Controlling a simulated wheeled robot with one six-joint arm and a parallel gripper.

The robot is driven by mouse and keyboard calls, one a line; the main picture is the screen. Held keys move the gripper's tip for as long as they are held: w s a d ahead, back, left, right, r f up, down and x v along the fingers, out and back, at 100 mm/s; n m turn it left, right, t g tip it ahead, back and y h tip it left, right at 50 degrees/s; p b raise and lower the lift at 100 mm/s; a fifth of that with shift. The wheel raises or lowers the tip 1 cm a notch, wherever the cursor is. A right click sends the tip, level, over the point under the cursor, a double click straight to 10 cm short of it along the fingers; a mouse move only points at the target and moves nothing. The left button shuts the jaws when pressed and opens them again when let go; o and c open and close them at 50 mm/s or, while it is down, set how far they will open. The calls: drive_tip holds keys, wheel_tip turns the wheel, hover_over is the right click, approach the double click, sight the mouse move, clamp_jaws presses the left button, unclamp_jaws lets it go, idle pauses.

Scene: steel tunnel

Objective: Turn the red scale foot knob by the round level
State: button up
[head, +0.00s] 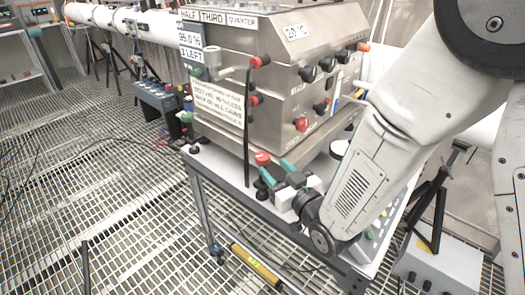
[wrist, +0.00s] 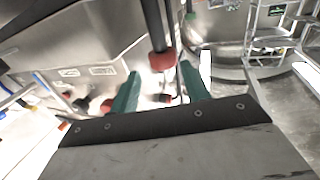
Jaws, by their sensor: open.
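A red knob (head: 262,158) stands near the front of the white-topped cart, just beyond my gripper's fingertips. My gripper (head: 276,169) has two teal fingers, apart and empty, pointing left toward the steel box. In the wrist view a red knob on a dark post (wrist: 163,60) shows ahead of and between the fingertips of my gripper (wrist: 160,70); I cannot tell if it touches them. Other red knobs sit on the steel box, including a large one (head: 301,124).
The steel box (head: 225,105) with labels and knobs stands close behind the gripper. A thin black upright rod (head: 247,130) is left of the red knob. A yellow spirit level (head: 257,264) lies low at the cart. Grating floor (head: 120,220) is open to the left.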

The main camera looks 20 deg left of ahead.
sight(258, 154)
drive_tip(key=x, duration=0.7)
drive_tip(key=shift+a, duration=0.45)
drive_tip(key=c, duration=0.7)
